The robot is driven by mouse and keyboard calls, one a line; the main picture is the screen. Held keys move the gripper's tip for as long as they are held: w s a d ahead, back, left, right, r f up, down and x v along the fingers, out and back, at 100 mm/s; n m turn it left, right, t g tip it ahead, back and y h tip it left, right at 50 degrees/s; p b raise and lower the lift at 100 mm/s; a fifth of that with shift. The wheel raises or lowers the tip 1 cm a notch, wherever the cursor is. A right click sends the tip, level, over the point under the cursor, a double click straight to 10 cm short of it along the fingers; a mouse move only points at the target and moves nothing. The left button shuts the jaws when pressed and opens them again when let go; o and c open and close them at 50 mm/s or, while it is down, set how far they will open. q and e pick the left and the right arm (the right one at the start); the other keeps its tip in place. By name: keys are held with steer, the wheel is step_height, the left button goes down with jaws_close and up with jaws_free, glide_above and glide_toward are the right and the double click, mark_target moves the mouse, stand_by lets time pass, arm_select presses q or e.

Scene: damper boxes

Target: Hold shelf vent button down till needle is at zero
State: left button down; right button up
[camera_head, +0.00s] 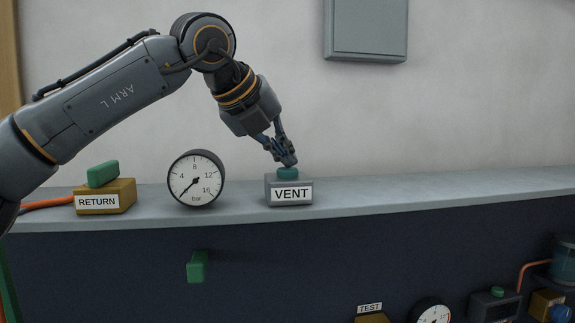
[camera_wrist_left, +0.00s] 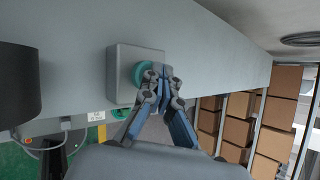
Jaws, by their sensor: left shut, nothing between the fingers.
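The grey VENT box (camera_head: 289,190) stands on the shelf with a teal button (camera_head: 288,174) on top. My left gripper (camera_head: 289,162) is shut and empty, its fingertips pointing down at the button and seeming to touch it. The left wrist view shows the fingertips (camera_wrist_left: 160,78) over the right side of the round button (camera_wrist_left: 140,74), hiding part of it; how far it is pressed I cannot tell. The round gauge (camera_head: 196,178) left of the box is marked in bar; its needle points to the lower left, at the low end below 4. The zero numeral is not readable.
The shelf (camera_head: 430,193) also bears a yellow RETURN box (camera_head: 106,196) with a green top, left of the gauge. A grey wall cabinet (camera_head: 366,28) hangs above. Below are a green block (camera_head: 197,267), a TEST label (camera_head: 370,308) and another gauge (camera_head: 432,313). The shelf right of VENT is clear.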

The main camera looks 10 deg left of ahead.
mark_target(284, 169)
arm_select(q)
steer(key=shift+w+r+p, duration=0.1)
steer(key=shift+r+p, duration=0.6)
steer(key=shift+r, duration=0.25)
steer(key=shift+r, duration=0.1)
step_height(284, 169, up, 5)
steer(key=p, duration=0.3)
steer(key=shift+p, duration=0.4)
stand_by(2.1)
